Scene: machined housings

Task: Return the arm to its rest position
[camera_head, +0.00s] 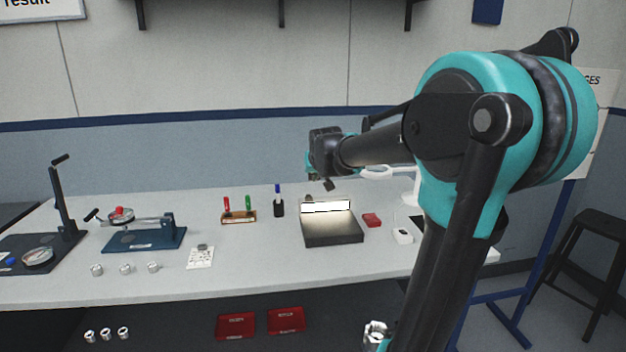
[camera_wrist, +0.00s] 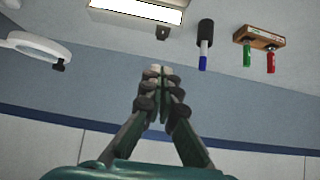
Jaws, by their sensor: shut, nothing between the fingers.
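My arm (camera_head: 478,130) is teal and black and rises at the right of the head view, with its forearm stretched left over the bench. My gripper (camera_head: 322,183) is raised above the back of the bench, above the black light box, and touches nothing that I can see. In the wrist view my gripper (camera_wrist: 159,72) has its fingertips together with nothing between them. The wrist picture is upside down, with the wall below and the bench above.
The bench (camera_head: 270,270) holds a lit black box (camera_head: 335,239), a marker rack (camera_head: 239,217), a blue fixture (camera_head: 145,239) and a press (camera_head: 70,205). A magnifier lamp (camera_wrist: 40,46) stands near my forearm. Red trays (camera_head: 236,326) lie below the front edge. A stool (camera_head: 592,250) stands right.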

